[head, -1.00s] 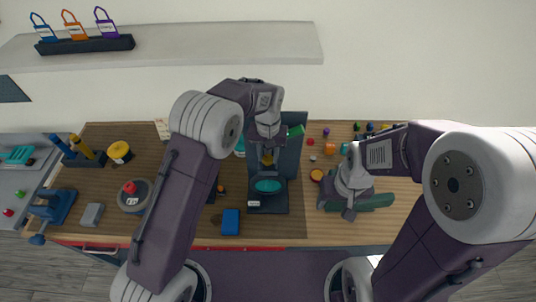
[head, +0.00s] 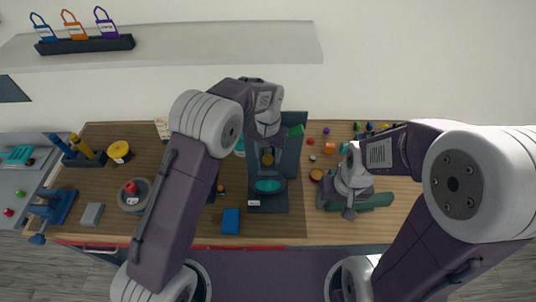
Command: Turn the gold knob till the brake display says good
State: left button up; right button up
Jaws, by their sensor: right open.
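The gold knob (head: 267,160) shows on a dark stand (head: 291,155) at the middle of the bench, above a teal oval part (head: 267,186). My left gripper (head: 265,143) is just above and behind the knob in the picture and looks apart from it. Its fingers are too small to tell open from shut. My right gripper (head: 348,213) is open and empty over a green block (head: 375,202) on the right.
A blue block (head: 231,221) lies left of the stand's foot. A round grey device with a red top (head: 131,188), a grey block (head: 92,214) and a yellow roll (head: 119,151) are further left. Small coloured parts lie at the back right.

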aim_at(268, 157)
dwell(0.3)
pick_arm(q)
notch_tip(268, 157, up, 8)
jog(key=shift+f+b, duration=0.1)
jog(key=shift+b, duration=1.15)
jog(key=shift+r, duration=0.6)
